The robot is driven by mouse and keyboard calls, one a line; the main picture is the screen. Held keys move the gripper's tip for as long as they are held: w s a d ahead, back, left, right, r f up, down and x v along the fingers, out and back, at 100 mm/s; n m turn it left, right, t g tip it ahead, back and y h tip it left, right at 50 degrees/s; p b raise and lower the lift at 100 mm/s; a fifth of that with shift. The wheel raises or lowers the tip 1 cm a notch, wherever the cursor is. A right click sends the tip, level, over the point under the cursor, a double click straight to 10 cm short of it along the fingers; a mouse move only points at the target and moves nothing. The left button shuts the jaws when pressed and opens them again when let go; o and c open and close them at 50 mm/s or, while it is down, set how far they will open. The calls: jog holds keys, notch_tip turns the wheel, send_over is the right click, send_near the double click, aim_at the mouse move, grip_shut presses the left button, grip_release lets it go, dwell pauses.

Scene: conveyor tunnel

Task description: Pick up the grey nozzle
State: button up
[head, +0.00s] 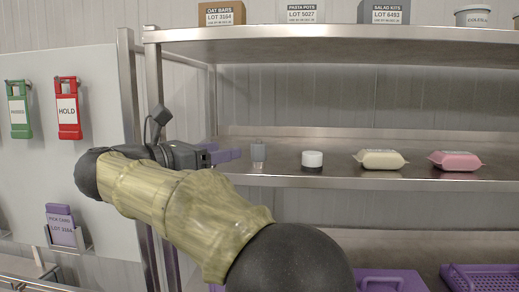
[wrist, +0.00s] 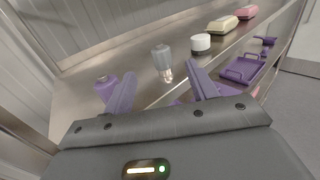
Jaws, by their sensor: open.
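The grey nozzle (head: 258,150) stands upright on the middle metal shelf, grey on top with a paler, shiny lower part. In the wrist view the nozzle (wrist: 162,56) is ahead of the gap between my purple fingers. My gripper (head: 238,154) is just left of the nozzle in the head view, at about its height. In the wrist view my gripper (wrist: 162,76) is open with nothing between its fingers, and the nozzle appears a little beyond the fingertips.
A purple rounded object (wrist: 104,86) stands close by my left finger. Right of the nozzle are a white-topped jar (head: 312,160), a cream pack (head: 380,159) and a pink pack (head: 455,160). The upper shelf (head: 330,33) overhangs. A metal post (head: 154,85) stands left.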

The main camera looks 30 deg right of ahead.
aim_at(264, 146)
jog(key=p+x, duration=0.3)
jog(key=x, duration=0.5)
jog(key=shift+w+a, duration=0.1)
jog(key=shift+d+p, duration=0.6)
jog(key=shift+p, duration=0.15)
jog(key=p+x, duration=0.3)
jog(key=shift+w+d+f, duration=0.25)
jog(key=shift+d+f, duration=0.05)
jog(key=shift+d, duration=0.05)
jog(key=shift+d+f, duration=0.15)
jog(key=shift+d, duration=0.1)
